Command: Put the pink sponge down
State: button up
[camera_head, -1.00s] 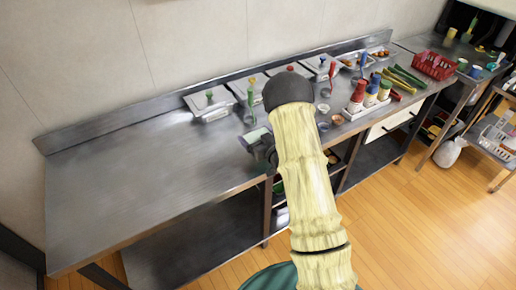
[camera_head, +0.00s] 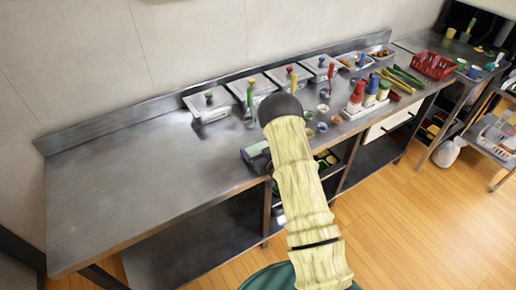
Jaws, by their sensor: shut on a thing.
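My gripper (camera_head: 257,156) is low over the front edge of the steel counter (camera_head: 130,185), left of my pale arm. It shows only as a small dark and greenish shape, partly covered by the arm. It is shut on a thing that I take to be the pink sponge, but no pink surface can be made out. I cannot tell whether the held thing touches the counter.
Lidded steel pans (camera_head: 208,103) line the back of the counter. Bottles in a white caddy (camera_head: 368,101), small bowls and a red basket (camera_head: 433,66) stand to the right. The counter's left half is bare. Shelves (camera_head: 215,225) lie below.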

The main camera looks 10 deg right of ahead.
jog(key=shift+f, duration=0.15)
jog(key=o, duration=0.8)
jog(key=shift+c, duration=0.2)
jog(key=shift+r, duration=0.2)
jog(key=b+v, duration=0.1)
jog(key=v, duration=1.1)
jog(key=shift+b, duration=0.35)
jog(key=shift+w, duration=0.1)
